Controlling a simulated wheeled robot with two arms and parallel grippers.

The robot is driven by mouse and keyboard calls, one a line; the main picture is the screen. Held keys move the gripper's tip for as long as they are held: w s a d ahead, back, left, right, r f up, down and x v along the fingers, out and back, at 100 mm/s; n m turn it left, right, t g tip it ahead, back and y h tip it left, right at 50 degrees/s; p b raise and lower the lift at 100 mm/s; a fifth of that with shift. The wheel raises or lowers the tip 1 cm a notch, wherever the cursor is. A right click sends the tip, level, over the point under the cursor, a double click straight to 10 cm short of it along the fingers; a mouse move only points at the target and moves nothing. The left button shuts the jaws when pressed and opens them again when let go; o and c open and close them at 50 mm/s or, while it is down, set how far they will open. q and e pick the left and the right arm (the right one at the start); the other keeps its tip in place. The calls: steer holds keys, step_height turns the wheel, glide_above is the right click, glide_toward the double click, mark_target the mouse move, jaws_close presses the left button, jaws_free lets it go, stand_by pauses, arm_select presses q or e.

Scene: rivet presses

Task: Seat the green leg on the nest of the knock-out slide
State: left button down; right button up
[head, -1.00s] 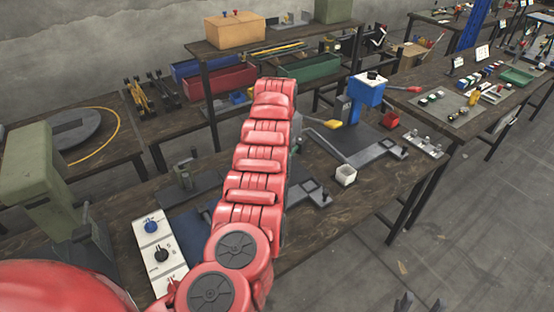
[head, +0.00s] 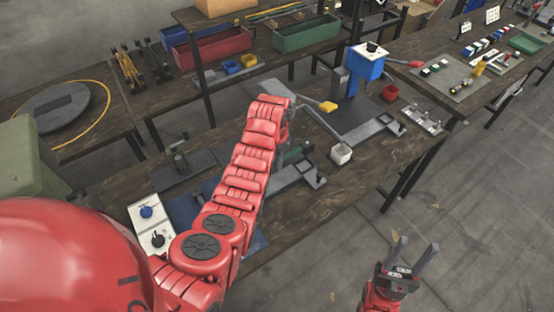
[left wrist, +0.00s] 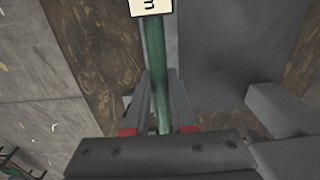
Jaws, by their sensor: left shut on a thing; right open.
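My left gripper (head: 286,148) is mostly hidden behind my red arm in the head view. In the left wrist view its fingers (left wrist: 160,82) are shut on the green leg (left wrist: 158,55), a long green bar running away from me. A bit of the green leg (head: 298,153) shows beside the arm in the head view, over a grey slide fixture (head: 292,176) on the bench. I cannot tell whether the leg touches the fixture; its nest is hidden. My right gripper (head: 412,256) is open and empty over the floor at lower right.
A control box with knobs (head: 150,228) is at left. A white marked tag (left wrist: 150,6) is at the wrist view's top.

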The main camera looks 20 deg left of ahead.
mark_target(276, 181)
arm_select(q)
steer(key=shift+w+a+f+b, duration=0.1)
steer(key=shift+a+f+b, duration=0.05)
steer(key=shift+f+b, duration=0.7)
steer(key=shift+f, duration=0.15)
steer(key=shift+f+b, duration=1.85)
steer(key=shift+f, duration=1)
steer(key=shift+f+b, duration=0.55)
steer(key=shift+f, duration=0.1)
steer(key=c, duration=0.7)
jaws_free()
